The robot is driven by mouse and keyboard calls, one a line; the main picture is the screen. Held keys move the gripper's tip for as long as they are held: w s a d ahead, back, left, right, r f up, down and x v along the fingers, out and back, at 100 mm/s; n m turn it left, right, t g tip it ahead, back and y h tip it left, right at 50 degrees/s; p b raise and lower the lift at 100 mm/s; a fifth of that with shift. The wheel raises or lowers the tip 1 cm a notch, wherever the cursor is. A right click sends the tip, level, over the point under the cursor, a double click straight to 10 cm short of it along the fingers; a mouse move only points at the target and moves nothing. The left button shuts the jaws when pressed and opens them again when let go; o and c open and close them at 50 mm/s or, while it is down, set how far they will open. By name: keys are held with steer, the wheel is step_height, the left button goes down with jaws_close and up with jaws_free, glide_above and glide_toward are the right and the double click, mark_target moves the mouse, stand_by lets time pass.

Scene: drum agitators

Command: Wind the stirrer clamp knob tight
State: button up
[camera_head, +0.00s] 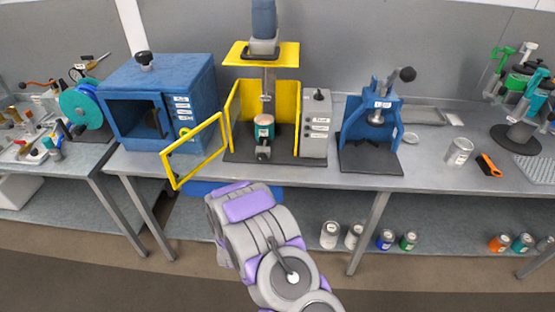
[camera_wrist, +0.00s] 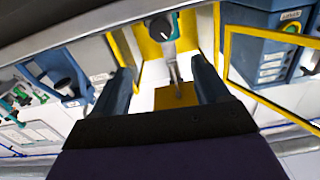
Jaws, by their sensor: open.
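The stirrer (camera_head: 264,100) stands on the bench at mid-picture, with a grey-blue motor on top of a yellow guard frame. A teal can (camera_head: 264,127) sits inside at its base. The clamp knob (camera_head: 263,153), dark and grey, is low in front of the can. In the upside-down wrist view, the round knob (camera_wrist: 160,27) shows a pale line on its face, with teal of the can behind it. My gripper (camera_wrist: 160,75) is open and empty; its two dark fingers are wide apart, and the knob appears beyond the gap, apart from them. The head view hides my gripper behind my arm.
The yellow guard door (camera_head: 195,152) swings out over the bench's front edge at left. A blue oven (camera_head: 160,100) stands left, a grey control box (camera_head: 315,125) directly right, and a blue press (camera_head: 375,125) further right. Several cans stand on the lower shelf.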

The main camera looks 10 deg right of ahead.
mark_target(261, 160)
steer(key=b+x, duration=0.2)
steer(key=x, duration=1.5)
steer(key=shift+a, duration=0.15)
steer(key=shift+c, duration=0.4)
steer(key=c, duration=0.9)
steer(key=shift+m, duration=0.7)
steer(key=shift+c, duration=0.2)
